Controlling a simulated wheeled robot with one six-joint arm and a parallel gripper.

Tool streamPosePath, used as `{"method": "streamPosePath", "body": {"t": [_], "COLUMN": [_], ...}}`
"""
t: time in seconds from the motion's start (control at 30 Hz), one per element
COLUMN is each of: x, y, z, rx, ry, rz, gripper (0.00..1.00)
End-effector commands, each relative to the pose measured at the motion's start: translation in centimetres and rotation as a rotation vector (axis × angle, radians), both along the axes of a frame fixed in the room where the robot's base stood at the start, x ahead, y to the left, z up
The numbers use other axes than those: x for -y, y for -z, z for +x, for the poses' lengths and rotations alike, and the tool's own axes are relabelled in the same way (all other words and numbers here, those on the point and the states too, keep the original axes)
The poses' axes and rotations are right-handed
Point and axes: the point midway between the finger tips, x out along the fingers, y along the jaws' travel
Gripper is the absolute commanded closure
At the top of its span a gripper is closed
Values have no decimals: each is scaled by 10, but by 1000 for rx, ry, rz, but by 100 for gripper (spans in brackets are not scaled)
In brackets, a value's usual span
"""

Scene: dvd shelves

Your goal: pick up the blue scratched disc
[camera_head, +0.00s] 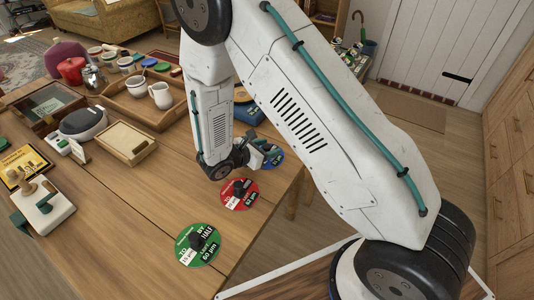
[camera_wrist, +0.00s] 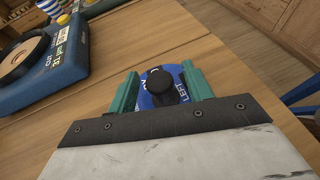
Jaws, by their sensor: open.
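The blue disc (camera_head: 277,158) lies on the wooden table near its right edge, mostly hidden behind my gripper in the head view. In the wrist view the blue disc (camera_wrist: 178,76) has white lettering and a black knob (camera_wrist: 160,82) at its middle. I cannot make out any scratches. My gripper (camera_head: 264,154) is open low over the disc. In the wrist view its green fingers stand either side of the knob, with gaps. A red disc (camera_head: 238,194) and a green disc (camera_head: 198,245), each with a black knob, lie nearer in a row.
A blue device (camera_wrist: 40,65) with a round ring stands left of the disc in the wrist view. A wooden tray (camera_head: 140,103) with white jugs, an open wooden box (camera_head: 126,142) and a dark round device (camera_head: 83,123) stand further left. Bare table surrounds the discs.

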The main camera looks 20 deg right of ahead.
Motion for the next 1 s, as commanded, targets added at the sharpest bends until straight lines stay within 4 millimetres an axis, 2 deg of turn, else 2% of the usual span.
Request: {"method": "streamPosePath", "body": {"t": [0.13,0.3,0.73,0.87,1.0], "x": [0,0,-1,-1,-1], "y": [0,0,-5,-16,-35], "z": [0,0,0,0,0], "rx": [0,1,2,3,4], "ry": [0,0,1,1,1], "rz": [0,0,1,1,1], "gripper": [50,96,97,97,97]}}
